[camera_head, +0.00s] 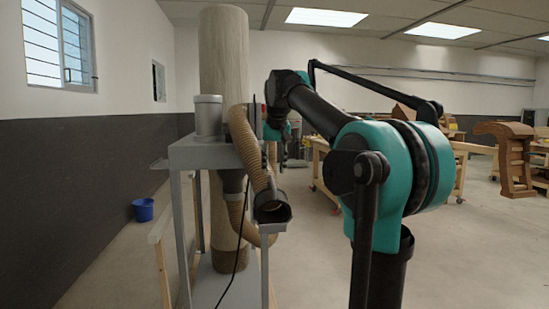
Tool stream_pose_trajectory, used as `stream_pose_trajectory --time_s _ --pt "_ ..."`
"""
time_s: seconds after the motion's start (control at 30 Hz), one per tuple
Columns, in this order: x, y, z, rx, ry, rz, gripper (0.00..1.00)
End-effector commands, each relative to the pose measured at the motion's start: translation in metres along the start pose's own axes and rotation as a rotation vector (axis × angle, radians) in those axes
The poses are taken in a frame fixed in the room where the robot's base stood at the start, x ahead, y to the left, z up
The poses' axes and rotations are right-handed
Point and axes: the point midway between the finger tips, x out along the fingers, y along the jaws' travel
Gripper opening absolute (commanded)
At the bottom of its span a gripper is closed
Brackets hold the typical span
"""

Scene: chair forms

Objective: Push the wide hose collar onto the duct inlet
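A ribbed tan hose (245,140) hangs down the front of a grey stand, and another bend of it loops lower behind. At the lower end of the upper run is a wide, dark-mouthed grey fitting (271,207), just above a small grey ledge. It looks like the wide collar, but I cannot tell it surely from the duct inlet. A dark pipe (232,182) under the stand's top meets the lower hose. My gripper (266,128) is small and dark beside the upper hose, at the end of my arm. Its fingers are unclear; I cannot tell whether it grips the hose.
The grey stand (195,154) carries a grey canister (208,115), with a tall filter bag (224,60) behind. A black cable hangs in front. A blue bucket (143,210) is by the left wall. Wooden benches and chair parts (515,160) stand right. Floor between is clear.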

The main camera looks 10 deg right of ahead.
Motion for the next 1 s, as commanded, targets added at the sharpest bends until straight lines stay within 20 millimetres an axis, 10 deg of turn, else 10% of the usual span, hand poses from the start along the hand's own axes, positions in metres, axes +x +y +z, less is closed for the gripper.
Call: stream_pose_trajectory --time_s 0.43,0.87,1.0 --pt "0.069 0.0 0.0 0.0 0.0 0.0 0.38" --pt "0.079 0.0 0.0 0.0 0.0 0.0 0.38" --pt "0.079 0.0 0.0 0.0 0.0 0.0 0.24"
